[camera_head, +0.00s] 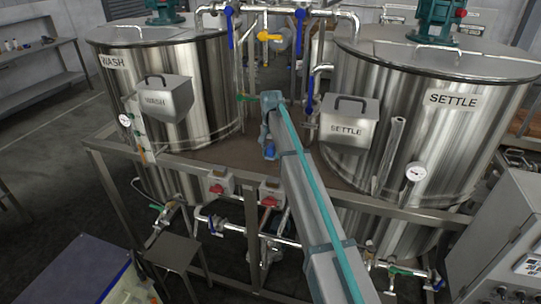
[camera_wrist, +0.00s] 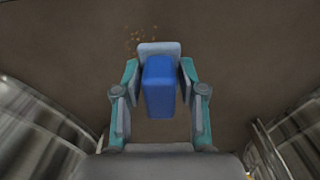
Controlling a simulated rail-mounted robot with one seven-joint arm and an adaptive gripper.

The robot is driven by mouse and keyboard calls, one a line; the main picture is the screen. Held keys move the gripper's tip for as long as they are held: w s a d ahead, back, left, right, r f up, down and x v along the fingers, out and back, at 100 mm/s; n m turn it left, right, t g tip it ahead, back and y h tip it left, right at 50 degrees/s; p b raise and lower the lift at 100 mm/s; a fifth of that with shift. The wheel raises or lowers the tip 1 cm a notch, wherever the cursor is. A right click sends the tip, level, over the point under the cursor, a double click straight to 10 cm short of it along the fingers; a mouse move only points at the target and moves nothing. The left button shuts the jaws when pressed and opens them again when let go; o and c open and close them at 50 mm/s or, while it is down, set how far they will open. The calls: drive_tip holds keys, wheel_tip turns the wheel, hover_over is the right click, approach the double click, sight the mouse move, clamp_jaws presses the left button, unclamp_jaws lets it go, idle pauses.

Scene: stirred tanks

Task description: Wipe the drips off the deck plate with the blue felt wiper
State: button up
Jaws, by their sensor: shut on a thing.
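The blue felt wiper (camera_wrist: 159,88) is a block held between the two fingers of my gripper (camera_wrist: 159,80) in the wrist view. A pale grey piece shows at its far end. In the head view my gripper (camera_head: 269,148) is over the brown deck plate (camera_head: 215,155) between the two tanks, with a bit of blue wiper (camera_head: 269,153) showing low on it. The drips (camera_wrist: 140,38) are small orange-brown specks on the deck plate (camera_wrist: 235,50), just beyond the wiper's far end and slightly left. I cannot tell whether the wiper touches the plate.
The WASH tank (camera_head: 205,85) stands left and the SETTLE tank (camera_head: 440,110) right, each with a labelled box on its front. Pipes with blue and yellow valve handles (camera_head: 269,37) run behind my gripper. A metal rail (camera_head: 190,172) edges the deck's front.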

sight(271, 145)
drive_tip(key=shift+a+r+p, duration=0.1)
drive_tip(key=shift+r+p, duration=0.7)
drive_tip(key=shift+r, duration=1.3)
